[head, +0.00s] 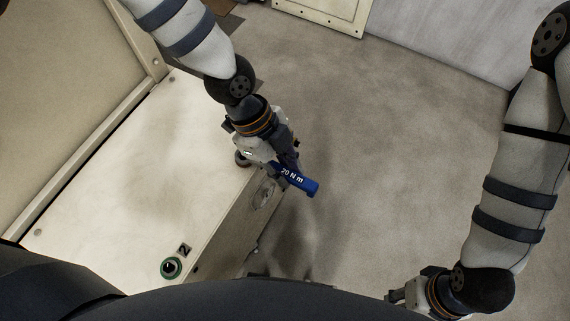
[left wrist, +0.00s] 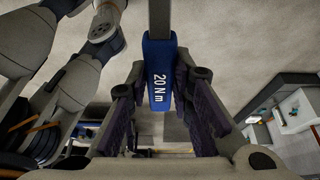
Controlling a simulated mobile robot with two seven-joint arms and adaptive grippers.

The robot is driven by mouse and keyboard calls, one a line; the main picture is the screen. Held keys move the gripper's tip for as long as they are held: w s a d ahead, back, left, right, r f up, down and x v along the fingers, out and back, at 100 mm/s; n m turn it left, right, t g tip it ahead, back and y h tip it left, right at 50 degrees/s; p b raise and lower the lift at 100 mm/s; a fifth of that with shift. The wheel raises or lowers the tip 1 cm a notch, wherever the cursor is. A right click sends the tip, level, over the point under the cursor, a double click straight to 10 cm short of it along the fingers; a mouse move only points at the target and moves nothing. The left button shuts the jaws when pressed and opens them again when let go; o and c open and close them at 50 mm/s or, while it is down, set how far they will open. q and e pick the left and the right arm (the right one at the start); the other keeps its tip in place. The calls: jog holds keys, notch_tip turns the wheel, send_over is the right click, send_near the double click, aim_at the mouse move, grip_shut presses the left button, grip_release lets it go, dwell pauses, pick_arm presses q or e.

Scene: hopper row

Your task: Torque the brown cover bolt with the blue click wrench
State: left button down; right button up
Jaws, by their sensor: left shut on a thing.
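The blue click wrench (head: 301,180), marked "20 N m", is in my left gripper (head: 284,163), beside the front edge of a pale cabinet top. In the left wrist view the blue handle (left wrist: 159,75) lies between the finger pads, and its grey shaft runs out of the top of the picture. A round dark part (head: 242,159) shows at the cabinet edge beside the gripper; I cannot tell whether it is the wrench head or a fitting. No brown cover bolt can be made out. My right gripper (head: 397,296) is low at the right, its fingers too small to judge.
The pale cabinet top (head: 125,170) carries a green-ringed fitting (head: 171,267) beside a dark "2" label (head: 185,250). A tall panel (head: 60,90) rises behind it at the left. The grey floor (head: 400,150) between my arms is clear.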

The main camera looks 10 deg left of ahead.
pick_arm(q)
jog(key=shift+s+a+m+g+y+b, duration=0.15)
jog(key=shift+s+a+m+g+b, duration=0.2)
jog(key=shift+s+m, duration=0.4)
jog(key=shift+s+a+m+g+y+b, duration=0.15)
jog(key=shift+s+a+m, duration=0.35)
jog(key=shift+m, duration=0.45)
pick_arm(e)
jog(key=shift+s+f, duration=0.55)
pick_arm(q)
jog(key=shift+d, duration=0.1)
jog(key=shift+s+f, duration=0.1)
